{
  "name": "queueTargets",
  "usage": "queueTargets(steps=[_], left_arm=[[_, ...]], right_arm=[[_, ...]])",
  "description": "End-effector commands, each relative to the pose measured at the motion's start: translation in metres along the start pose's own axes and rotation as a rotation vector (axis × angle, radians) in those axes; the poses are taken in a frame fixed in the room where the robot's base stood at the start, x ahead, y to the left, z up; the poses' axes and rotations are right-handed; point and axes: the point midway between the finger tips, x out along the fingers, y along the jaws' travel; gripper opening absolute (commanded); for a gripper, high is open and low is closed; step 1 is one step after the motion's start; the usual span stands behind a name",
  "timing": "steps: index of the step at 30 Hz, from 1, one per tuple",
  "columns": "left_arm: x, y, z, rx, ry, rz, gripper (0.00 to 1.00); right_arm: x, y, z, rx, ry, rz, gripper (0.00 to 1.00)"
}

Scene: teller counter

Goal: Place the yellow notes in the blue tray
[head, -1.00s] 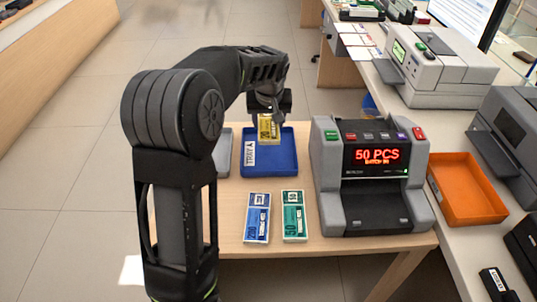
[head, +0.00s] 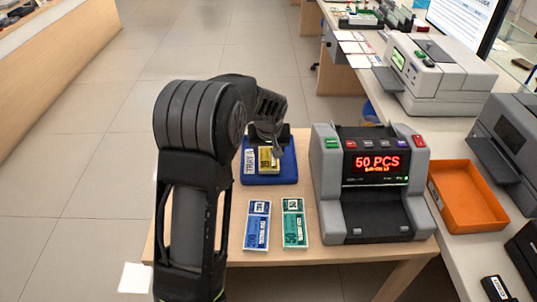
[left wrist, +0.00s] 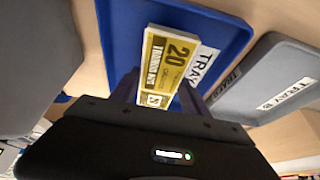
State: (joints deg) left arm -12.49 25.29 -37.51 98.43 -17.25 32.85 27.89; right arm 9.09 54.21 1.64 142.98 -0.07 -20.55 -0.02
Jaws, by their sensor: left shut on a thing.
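The yellow notes (head: 268,160) are a banded bundle marked 20, seen below my left gripper (head: 266,148) in the head view. They also show in the left wrist view (left wrist: 168,62), between the fingers of my left gripper (left wrist: 160,92), which is shut on them. The blue tray (head: 283,176), labelled TRAY A, lies on the small wooden table. The notes are over the inside of this tray; I cannot tell whether they touch its floor. The blue tray also shows in the left wrist view (left wrist: 118,30). My right gripper is not in view.
A blue note bundle (head: 257,226) and a green note bundle (head: 294,222) lie in front of the tray. A note counter (head: 372,210) reading 50 PCS stands to the right. A grey tray (left wrist: 283,75), labelled TRAY B, lies beside the blue tray. An orange tray (head: 468,195) is further right.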

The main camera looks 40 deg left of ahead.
Motion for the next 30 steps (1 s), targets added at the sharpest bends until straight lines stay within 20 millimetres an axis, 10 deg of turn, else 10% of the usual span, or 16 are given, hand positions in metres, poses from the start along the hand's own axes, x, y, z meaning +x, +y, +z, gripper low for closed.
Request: queueTargets(steps=[15, 16, 30], left_arm=[[0.018, 0.000, 0.007, 0.000, 0.001, 0.000, 0.07], [0.017, 0.000, 0.007, 0.000, 0.001, 0.000, 0.56], [0.016, 0.000, 0.006, 0.000, 0.001, 0.000, 0.75]], right_arm=[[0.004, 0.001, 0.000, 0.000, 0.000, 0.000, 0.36], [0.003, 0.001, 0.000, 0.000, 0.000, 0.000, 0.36], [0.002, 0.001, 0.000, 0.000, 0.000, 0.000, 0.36]])
